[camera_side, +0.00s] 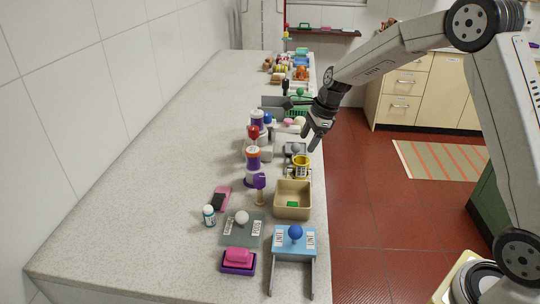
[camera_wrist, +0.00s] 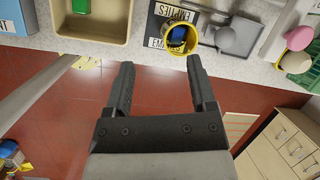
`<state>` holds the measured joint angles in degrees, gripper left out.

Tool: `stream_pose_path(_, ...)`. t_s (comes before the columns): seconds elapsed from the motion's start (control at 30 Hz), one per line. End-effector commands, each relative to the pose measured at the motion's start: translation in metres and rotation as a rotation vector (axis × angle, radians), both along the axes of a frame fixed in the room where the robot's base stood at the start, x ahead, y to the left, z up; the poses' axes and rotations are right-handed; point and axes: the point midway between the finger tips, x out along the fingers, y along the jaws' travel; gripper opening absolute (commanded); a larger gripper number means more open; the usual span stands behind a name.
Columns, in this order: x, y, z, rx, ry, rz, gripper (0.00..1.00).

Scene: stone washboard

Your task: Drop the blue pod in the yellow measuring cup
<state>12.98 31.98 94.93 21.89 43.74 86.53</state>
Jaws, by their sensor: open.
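A yellow measuring cup (camera_side: 301,168) stands by the counter's front edge, just behind a tan bin. In the wrist view, a yellow round rim (camera_wrist: 167,27) sits on the dark tray marked EMPTIES. A small blue thing (camera_wrist: 178,33) shows inside that rim; it looks like the blue pod, though its shape is hard to make out. My gripper (camera_side: 310,139) is open and raised near the counter's front edge, above and a little right of the cup. In the wrist view its two fingers (camera_wrist: 160,63) are apart with nothing between them, over the floor.
The tan bin (camera_side: 279,212) holds a green block (camera_side: 292,204). A blue stand (camera_side: 281,244) with a blue ball (camera_side: 295,231) is nearer the camera. The counter's wall side is mostly clear.

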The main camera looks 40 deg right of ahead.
Motion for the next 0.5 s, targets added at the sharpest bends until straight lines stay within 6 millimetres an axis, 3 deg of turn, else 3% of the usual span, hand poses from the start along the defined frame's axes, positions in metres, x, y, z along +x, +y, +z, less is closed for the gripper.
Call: stream_pose_path(0.5, -0.109, 0.044, -0.008, -0.34, -0.105, 0.907, 0.72)
